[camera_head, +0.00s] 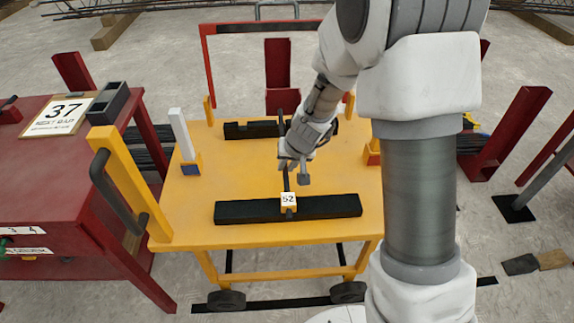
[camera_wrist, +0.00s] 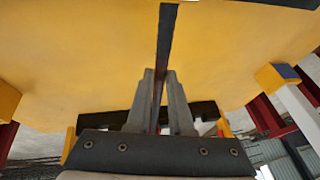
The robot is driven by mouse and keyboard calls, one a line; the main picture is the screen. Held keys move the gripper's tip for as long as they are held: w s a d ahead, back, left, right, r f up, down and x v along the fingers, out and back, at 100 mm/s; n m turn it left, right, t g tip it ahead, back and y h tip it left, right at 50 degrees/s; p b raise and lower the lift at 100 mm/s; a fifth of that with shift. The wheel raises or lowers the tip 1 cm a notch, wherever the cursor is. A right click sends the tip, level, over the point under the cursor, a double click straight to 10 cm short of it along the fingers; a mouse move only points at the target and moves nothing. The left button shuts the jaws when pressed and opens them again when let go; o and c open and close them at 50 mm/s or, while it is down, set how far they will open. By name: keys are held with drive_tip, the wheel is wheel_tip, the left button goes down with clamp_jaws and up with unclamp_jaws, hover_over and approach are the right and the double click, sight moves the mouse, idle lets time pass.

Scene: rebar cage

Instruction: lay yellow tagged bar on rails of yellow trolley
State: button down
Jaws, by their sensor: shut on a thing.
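The yellow trolley (camera_head: 185,225) stands in the middle of the head view, with a near black rail (camera_head: 335,206) and a far black rail (camera_head: 245,130) across its top. My gripper (camera_head: 291,168) is over the deck between the rails, shut on a thin dark bar (camera_head: 285,182). The bar runs crosswise to both rails. Its near end, with a yellow piece and a white tag reading 52 (camera_head: 288,199), is at the near rail. In the wrist view the bar (camera_wrist: 165,45) passes between both fingers (camera_wrist: 160,85). I cannot tell whether it touches the rails.
A red table (camera_head: 45,180) with a sign reading 37 (camera_head: 66,112) stands close on the left. A yellow post with a dark handle (camera_head: 130,185) rises at the trolley's left corner. Red uprights (camera_head: 515,125) stand on the right. Most of the deck is bare.

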drive_tip(key=c, duration=0.8)
unclamp_jaws()
drive_tip(key=shift+r+p, duration=0.25)
drive_tip(key=shift+p, duration=0.1)
drive_tip(key=p+v, duration=0.5)
drive_tip(key=v, duration=0.7)
drive_tip(key=s+d+r+n, duration=0.1)
drive_tip(key=s+d+r, duration=0.1)
drive_tip(key=s+r, duration=0.9)
drive_tip(key=s+d+r, duration=0.2)
drive_tip(key=s, duration=0.1)
drive_tip(key=s+d+r+h, duration=0.1)
drive_tip(key=s+d+r, duration=0.1)
drive_tip(key=s, duration=0.1)
drive_tip(key=s+d+r+t+h, duration=0.1)
drive_tip(key=s+d+r, duration=0.1)
drive_tip(key=s, duration=0.1)
drive_tip(key=shift+s+r+m, duration=0.3)
drive_tip(key=shift+s+r, duration=0.05)
